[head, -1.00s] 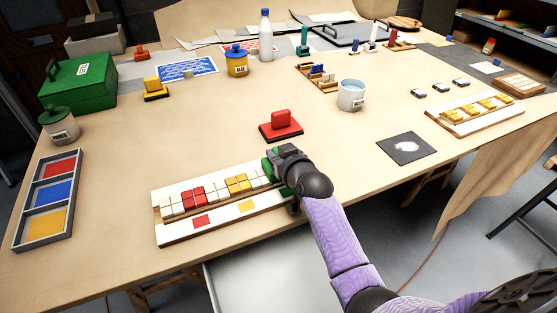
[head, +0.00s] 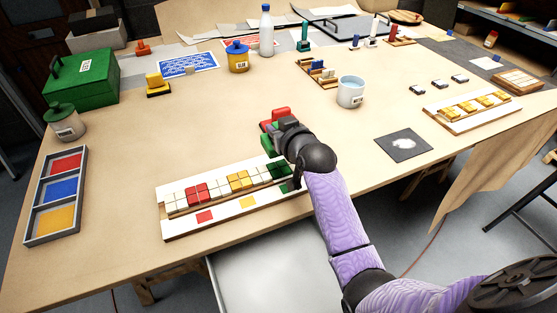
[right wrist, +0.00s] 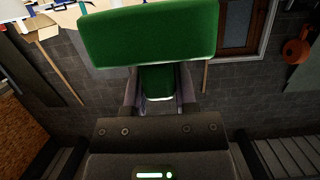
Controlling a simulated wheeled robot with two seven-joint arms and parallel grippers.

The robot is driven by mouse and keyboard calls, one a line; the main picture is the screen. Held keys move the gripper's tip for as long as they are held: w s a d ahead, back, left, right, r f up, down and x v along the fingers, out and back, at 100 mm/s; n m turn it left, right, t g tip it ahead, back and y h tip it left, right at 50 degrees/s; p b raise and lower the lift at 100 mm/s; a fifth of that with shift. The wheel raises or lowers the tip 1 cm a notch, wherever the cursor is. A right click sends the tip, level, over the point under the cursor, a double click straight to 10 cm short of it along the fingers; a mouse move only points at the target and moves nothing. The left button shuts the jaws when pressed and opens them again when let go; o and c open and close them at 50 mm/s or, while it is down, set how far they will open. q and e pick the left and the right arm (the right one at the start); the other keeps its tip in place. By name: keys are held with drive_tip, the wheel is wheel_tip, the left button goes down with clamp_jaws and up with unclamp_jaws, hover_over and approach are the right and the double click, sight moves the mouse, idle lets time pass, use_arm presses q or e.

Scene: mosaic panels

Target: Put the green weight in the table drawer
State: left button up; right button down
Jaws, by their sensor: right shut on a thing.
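My right gripper (head: 285,132) is shut on the green weight (head: 267,144). In the right wrist view the weight's broad green block (right wrist: 150,34) faces the camera, and its narrower grip (right wrist: 158,80) sits between the two fingers. In the head view the weight is tilted and appears above the far right end of the tile panel, partly hidden by the gripper. A pale grey tray-like surface (head: 262,279) juts out below the table's front edge and looks like the open drawer, with no object visible in it. My left gripper is not in view.
The mosaic panel (head: 172,232) holds white, red, yellow and green tiles. A red weight (head: 281,112) stands just behind the green one. A mug (head: 350,92) and a dark square mat (head: 403,145) are to the right. A three-colour tray (head: 33,228) lies left.

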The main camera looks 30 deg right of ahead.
wheel_tip(320, 180, down, 7)
drive_tip(key=shift+r+b, duration=0.15)
drive_tip(key=shift+b, duration=0.7)
drive_tip(key=shift+c, duration=2)
unclamp_jaws()
